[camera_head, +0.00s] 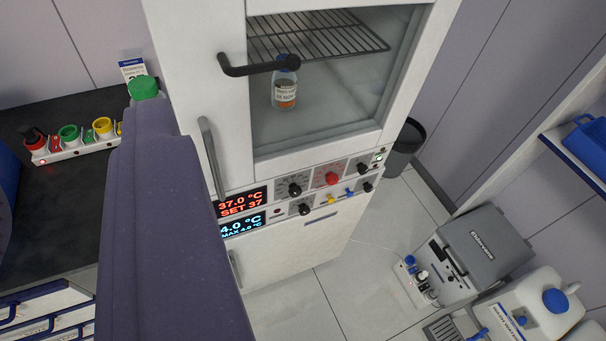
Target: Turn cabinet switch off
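A tall white cabinet (195,65) stands in the middle, seen from above at a tilt. Its control panel (314,183) lies below the glass door. A red display (240,202) reads 37.0 °C, SET 37, and a blue display (241,223) below it reads 4.0 °C. The panel has black knobs (295,189), a red knob (331,178), and small yellow and blue levers. A small switch (379,156) with a green-white glow sits at the panel's right end; its labels are too small to read. My gripper is not in view.
A long purple-grey part of my arm covers the left foreground. A black door handle (262,67) juts from the cabinet. A dark counter (60,190) with coloured sockets is at left. A grey bin (406,145) and grey machine (480,245) stand right; floor between is clear.

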